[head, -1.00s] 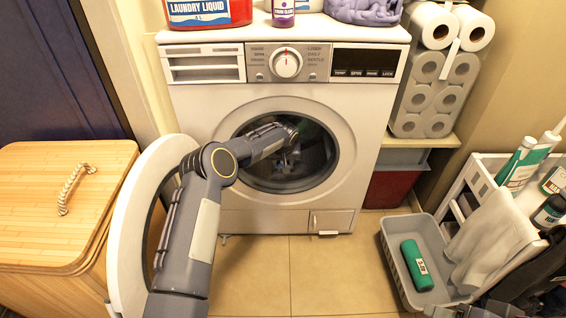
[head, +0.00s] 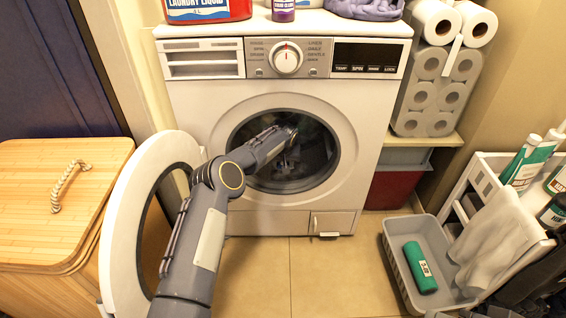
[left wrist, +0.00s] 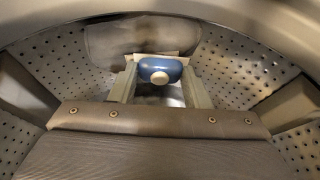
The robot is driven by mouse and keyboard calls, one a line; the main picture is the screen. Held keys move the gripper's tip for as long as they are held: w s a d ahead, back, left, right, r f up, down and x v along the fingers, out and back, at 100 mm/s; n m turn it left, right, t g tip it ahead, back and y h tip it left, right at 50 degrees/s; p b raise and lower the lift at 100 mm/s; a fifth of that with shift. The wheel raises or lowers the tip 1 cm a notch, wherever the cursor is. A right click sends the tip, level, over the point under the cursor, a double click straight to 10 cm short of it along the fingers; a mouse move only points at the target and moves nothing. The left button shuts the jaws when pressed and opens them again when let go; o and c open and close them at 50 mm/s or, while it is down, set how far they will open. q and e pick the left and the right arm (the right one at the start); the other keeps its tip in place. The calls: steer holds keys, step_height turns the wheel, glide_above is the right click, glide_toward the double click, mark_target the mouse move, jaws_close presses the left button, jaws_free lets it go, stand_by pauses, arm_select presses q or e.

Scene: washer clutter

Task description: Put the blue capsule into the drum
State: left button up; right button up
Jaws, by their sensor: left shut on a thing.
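The blue capsule (left wrist: 160,70) has a pale round spot and sits between the fingertips of my left gripper (left wrist: 160,82), which is shut on it. In the head view my left arm reaches through the open washer door. The left gripper (head: 288,160) is inside the dark drum (head: 316,150), and the capsule is too small and shaded to make out there. The perforated drum wall (left wrist: 245,70) surrounds the gripper in the left wrist view. Dark grey parts at the lower right edge of the head view may be my right arm; its jaws cannot be made out.
The round washer door (head: 122,220) stands open at the left, close to my left arm. A wooden hamper (head: 60,200) is beyond it.

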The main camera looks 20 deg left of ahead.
arm_select(q)
steer(key=o, duration=0.9)
steer(key=shift+o, duration=0.2)
steer(key=shift+r, duration=0.1)
